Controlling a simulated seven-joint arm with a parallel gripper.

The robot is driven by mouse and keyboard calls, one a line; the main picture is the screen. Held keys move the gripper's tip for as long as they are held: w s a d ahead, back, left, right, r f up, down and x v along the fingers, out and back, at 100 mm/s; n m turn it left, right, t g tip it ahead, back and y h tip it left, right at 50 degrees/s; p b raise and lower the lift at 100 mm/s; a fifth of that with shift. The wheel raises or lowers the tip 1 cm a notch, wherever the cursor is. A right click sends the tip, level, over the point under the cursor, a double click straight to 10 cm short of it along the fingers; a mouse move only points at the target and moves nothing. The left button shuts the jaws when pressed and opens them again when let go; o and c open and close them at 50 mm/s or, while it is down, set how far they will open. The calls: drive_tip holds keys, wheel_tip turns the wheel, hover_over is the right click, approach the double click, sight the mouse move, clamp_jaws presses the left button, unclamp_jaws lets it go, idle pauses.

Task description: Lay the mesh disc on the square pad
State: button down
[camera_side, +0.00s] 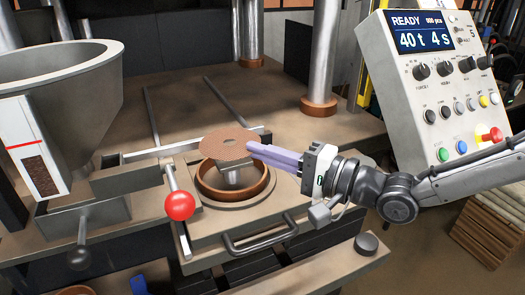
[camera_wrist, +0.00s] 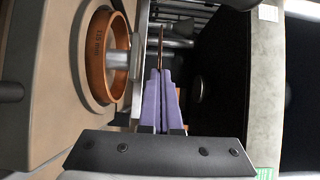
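The mesh disc (camera_side: 229,142) is thin, round and brown with a small centre hole. In the side view it is roughly level above the copper-coloured ring. It shows edge-on in the wrist view (camera_wrist: 161,47). My gripper (camera_side: 251,148) has its lilac fingers closed on the disc's right edge; the fingers (camera_wrist: 160,73) are together in the wrist view. A grey plate on a post, seemingly the square pad (camera_wrist: 138,75), stands inside the ring, beneath the disc. In the wrist view a gap separates disc and plate.
The copper-coloured ring (camera_side: 262,190) surrounds the post. A red ball knob (camera_side: 179,205) on a lever is to its left, with a hopper (camera_side: 60,85) beyond. Steel columns (camera_side: 322,50) stand behind. A control panel (camera_side: 440,85) is at the right.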

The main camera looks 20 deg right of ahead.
sight(249, 164)
drive_tip(key=shift+f, duration=0.25)
drive_tip(key=shift+f, duration=0.35)
drive_tip(key=shift+f, duration=0.7)
idle(1.5)
drive_tip(key=c, duration=1.3)
unclamp_jaws()
drive_tip(key=shift+o, duration=0.2)
drive_tip(key=shift+f, duration=0.35)
drive_tip(key=shift+s+d+r, duration=0.1)
drive_tip(key=shift+s+d, duration=0.25)
drive_tip(key=shift+s, duration=0.1)
drive_tip(key=shift+s+d+r, duration=0.15)
drive_tip(key=shift+s+r, duration=0.15)
drive_tip(key=shift+s+d, duration=0.1)
drive_tip(key=shift+s, duration=0.05)
